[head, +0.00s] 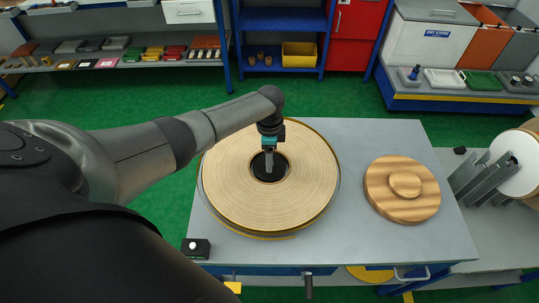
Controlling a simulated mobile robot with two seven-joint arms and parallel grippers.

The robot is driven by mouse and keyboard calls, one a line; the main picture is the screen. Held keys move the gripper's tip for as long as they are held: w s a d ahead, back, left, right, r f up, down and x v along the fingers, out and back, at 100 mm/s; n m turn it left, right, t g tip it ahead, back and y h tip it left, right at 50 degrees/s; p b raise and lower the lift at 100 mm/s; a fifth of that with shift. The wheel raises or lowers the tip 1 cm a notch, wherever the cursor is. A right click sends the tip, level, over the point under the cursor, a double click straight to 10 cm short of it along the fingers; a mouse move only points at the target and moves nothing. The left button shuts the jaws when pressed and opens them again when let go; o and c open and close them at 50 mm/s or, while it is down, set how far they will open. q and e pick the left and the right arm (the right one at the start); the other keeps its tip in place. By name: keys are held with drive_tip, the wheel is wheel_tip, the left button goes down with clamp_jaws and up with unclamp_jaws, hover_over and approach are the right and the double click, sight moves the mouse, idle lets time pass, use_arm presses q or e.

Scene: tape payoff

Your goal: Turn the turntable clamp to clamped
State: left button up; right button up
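A large pale tan coil (230,185) with fine rings lies flat on the round turntable, whose yellowish rim (262,236) shows below it. A black hub (262,173) sits in the coil's central hole. My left arm comes in from the left, and my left gripper (268,162) points down over the hub. Its grey fingers overlap the hub in the picture. I cannot tell whether they touch it, or whether they are open or shut. No clamp marking or clamp position is readable. My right gripper is not in view.
The turntable stands on a grey table (365,140). A round wooden piece (385,200) with a smaller disc on top lies on the right. A small black box with a white button (195,248) is at the front left corner. Grey upright plates (478,180) stand far right.

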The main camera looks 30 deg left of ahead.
use_arm(q)
drive_tip(key=o, duration=1.4)
drive_tip(key=shift+r, duration=0.6)
wheel_tip(320, 180, up, 14)
drive_tip(key=p, duration=0.3)
